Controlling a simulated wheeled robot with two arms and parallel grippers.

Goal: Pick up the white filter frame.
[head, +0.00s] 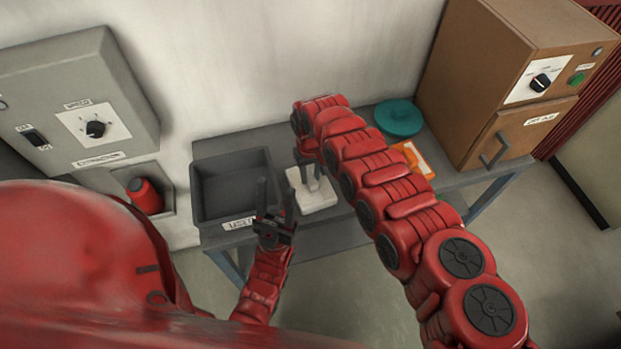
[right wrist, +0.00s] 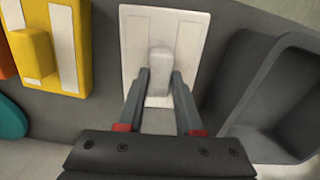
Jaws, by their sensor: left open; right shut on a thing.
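The white filter frame (head: 318,199) is a flat pale block with a raised grip on top. It lies on the grey table, right of the dark tray, in the head view. In the right wrist view the white frame (right wrist: 187,42) lies beneath my right gripper (right wrist: 160,82), whose two fingers are shut on its raised grip. In the head view my right gripper (head: 308,182) reaches down onto it, partly hidden by its arm. My left gripper (head: 274,205) is open and empty at the table's front edge, in front of the tray.
The dark tray (head: 203,212) looks empty. An orange filter frame (head: 424,163) and a teal round lid (head: 398,117) lie to the right. A brown oven (head: 470,105) stands at the right end. A grey control box (head: 70,110) and a red object (head: 146,196) are on the left.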

